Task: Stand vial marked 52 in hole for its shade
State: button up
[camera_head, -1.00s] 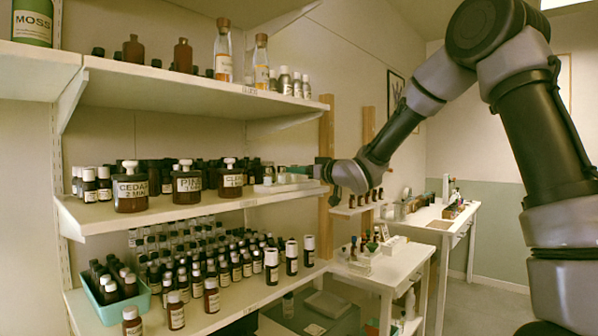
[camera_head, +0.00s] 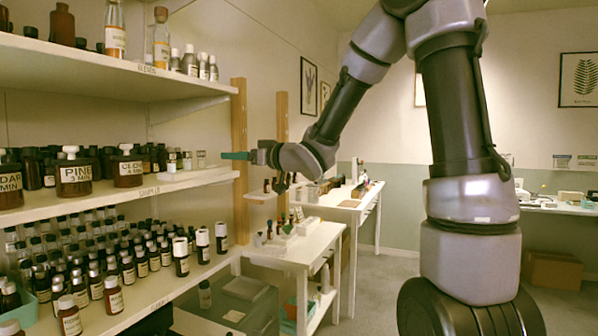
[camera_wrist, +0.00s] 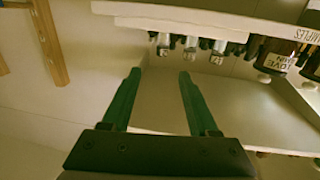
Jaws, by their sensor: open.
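My gripper (camera_head: 232,155) is open and empty, just right of the end of the middle shelf. In the wrist view my gripper (camera_wrist: 160,75) shows two parted green fingers with nothing between them. Several small pale vials (camera_head: 187,160) stand by a low white tray (camera_head: 175,176) at the right end of that shelf. In the wrist view, which looks upside down, small vials (camera_wrist: 190,47) show beyond the fingertips near a white strip (camera_wrist: 180,20). No number can be read, so I cannot tell which vial is 52. No hole marked by shade is clear.
Large dark labelled bottles (camera_head: 74,172) stand left of the tray. Many bottles fill the lower shelf (camera_head: 145,297). A wooden upright (camera_head: 240,170) stands close by my gripper. A small white table (camera_head: 305,250) with a pale rack (camera_head: 307,226) stands to the right.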

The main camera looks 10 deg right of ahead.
jog(key=s+d+r+m+h, duration=0.1)
jog(key=s+d+m+h, duration=0.25)
jog(key=d+h, duration=0.35)
jog(key=s+d+m+h, duration=0.2)
jog(key=d+m+h, duration=0.2)
jog(key=d, duration=0.6)
jog(key=s+d+f+m+g, duration=0.2)
jog(key=s+g, duration=0.1)
jog(key=s, duration=0.7)
jog(key=s+d+f+m+g, duration=0.2)
jog(key=s+f+m, duration=0.1)
jog(key=s, duration=0.8)
jog(key=shift+s+m+g, duration=0.3)
jog(key=shift+m+g, duration=0.05)
jog(key=shift+g, duration=0.05)
jog(key=shift+a, duration=0.15)
